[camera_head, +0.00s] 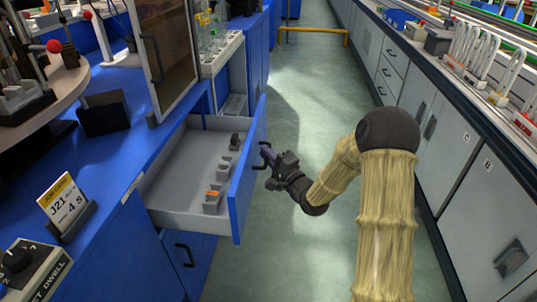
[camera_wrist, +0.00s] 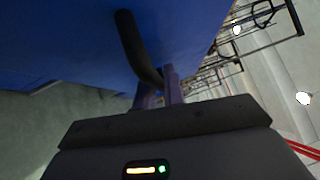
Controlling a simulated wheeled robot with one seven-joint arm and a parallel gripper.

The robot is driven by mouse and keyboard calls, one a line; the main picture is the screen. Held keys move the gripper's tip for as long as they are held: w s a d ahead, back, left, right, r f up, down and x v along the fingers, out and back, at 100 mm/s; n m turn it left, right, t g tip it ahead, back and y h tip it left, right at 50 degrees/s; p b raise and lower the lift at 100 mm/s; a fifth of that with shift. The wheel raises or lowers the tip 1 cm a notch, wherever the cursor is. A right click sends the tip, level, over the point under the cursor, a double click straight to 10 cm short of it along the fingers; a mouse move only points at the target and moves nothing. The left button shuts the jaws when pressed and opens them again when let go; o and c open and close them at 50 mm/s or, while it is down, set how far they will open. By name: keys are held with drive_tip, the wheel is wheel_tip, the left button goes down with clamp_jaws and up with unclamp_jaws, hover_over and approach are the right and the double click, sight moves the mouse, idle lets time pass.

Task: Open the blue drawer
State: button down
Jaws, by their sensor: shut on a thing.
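The blue drawer (camera_head: 246,185) stands pulled well out from the blue cabinet at the left, and its grey inside shows. My gripper (camera_head: 270,165) is at the outer face of the drawer front, shut on the dark drawer handle (camera_head: 264,152). In the wrist view the black handle (camera_wrist: 134,48) runs down from the blue drawer front (camera_wrist: 60,40) to between my gripper's fingers (camera_wrist: 160,88). The fingers hide part of the handle.
Small grey blocks (camera_head: 212,201) lie in the drawer, one with an orange part. A second handle (camera_head: 185,256) is on the cabinet door below. A white-doored bench (camera_head: 455,140) lines the right side. Green floor (camera_head: 300,100) is clear between.

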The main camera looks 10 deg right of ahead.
drive_tip(key=c, duration=1.5)
unclamp_jaws()
drive_tip(key=shift+s+a+f, duration=0.1)
drive_tip(key=shift+a, duration=0.05)
drive_tip(key=shift+c, duration=0.2)
drive_tip(key=shift+o, duration=0.2)
drive_tip(key=p+v, duration=0.3)
drive_tip(key=v, duration=1.4)
drive_tip(key=shift+d, duration=0.25)
drive_tip(key=shift+f, duration=0.1)
